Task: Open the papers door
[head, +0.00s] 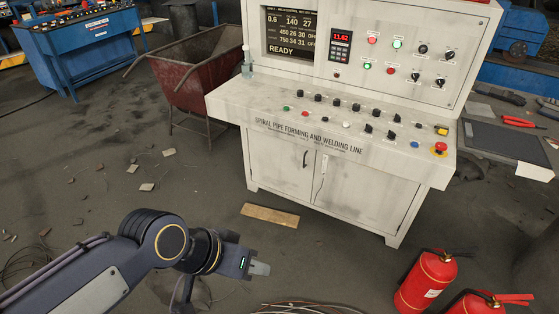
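A white control console (330,139) labelled "Spiral pipe forming and welding line" stands at the centre right. Its lower cabinet has two doors that look closed. The left door (277,162) has a dark vertical handle (305,158) near its right edge. The right door (355,192) has a thin handle (321,187) near its left edge. I cannot tell which one is the papers door. My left gripper (260,268) is low in front of the console, apart from the doors and touching nothing visible. Its fingers are seen from the side, so their opening is unclear. My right gripper is out of view.
Two red fire extinguishers (427,281) stand at the lower right. A wooden board (270,215) lies on the floor before the cabinet. A rusty red cart (198,75) stands left of the console. Cables (310,308) lie at the bottom edge. Floor before the doors is mostly free.

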